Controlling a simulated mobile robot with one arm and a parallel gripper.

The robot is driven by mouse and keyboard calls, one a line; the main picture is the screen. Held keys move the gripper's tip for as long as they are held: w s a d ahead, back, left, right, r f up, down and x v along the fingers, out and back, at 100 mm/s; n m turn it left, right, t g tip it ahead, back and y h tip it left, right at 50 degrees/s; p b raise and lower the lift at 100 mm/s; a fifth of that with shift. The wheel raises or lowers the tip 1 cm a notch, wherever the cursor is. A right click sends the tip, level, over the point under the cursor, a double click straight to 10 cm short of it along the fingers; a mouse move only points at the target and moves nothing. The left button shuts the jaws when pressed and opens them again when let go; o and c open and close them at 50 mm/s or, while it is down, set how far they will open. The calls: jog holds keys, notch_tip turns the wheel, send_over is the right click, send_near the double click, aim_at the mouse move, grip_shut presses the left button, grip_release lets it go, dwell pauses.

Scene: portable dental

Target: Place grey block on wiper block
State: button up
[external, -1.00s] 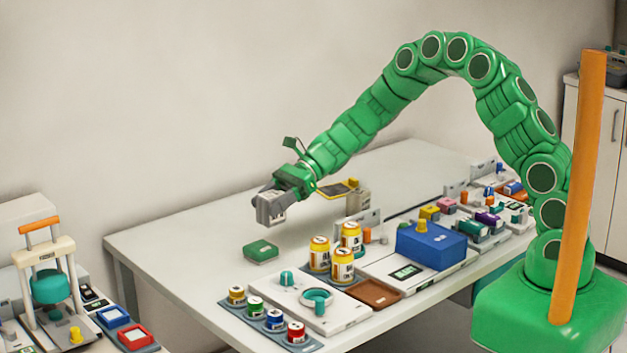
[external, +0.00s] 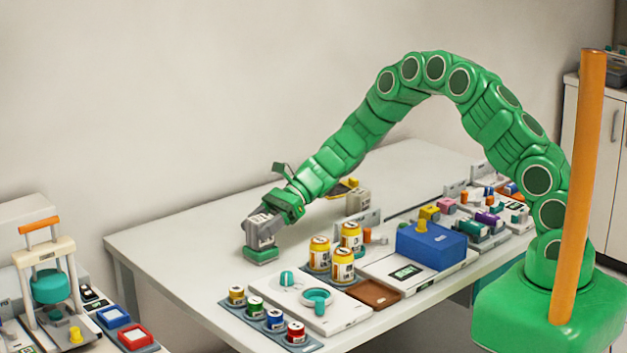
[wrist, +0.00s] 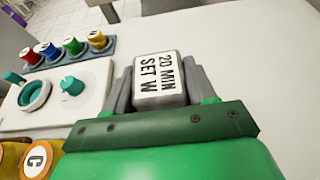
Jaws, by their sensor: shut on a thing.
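My gripper (external: 262,236) is shut on the grey block (wrist: 159,92), whose pale top face carries the black print "20 MIN SET W" in the wrist view. One finger lies on each side of it. A low green block, which I take as the wiper block (external: 261,257), lies on the table directly below my gripper in the external view. I cannot tell whether the grey block touches it or hangs just above. The green block is hidden in the wrist view.
Several yellow jars (external: 343,264) and a white unit with teal knobs (external: 340,318) stand to the right of my gripper. A row of small coloured pots (external: 254,306) lies in front. A blue box (external: 432,247) is farther right. The table's left part is bare.

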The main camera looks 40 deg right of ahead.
jog(key=o, duration=1.1)
jog(key=shift+f, duration=0.1)
jog(key=shift+d+r, duration=0.2)
jog(key=shift+r, duration=0.05)
jog(key=v, duration=1.1)
jog(key=shift+d, duration=0.3)
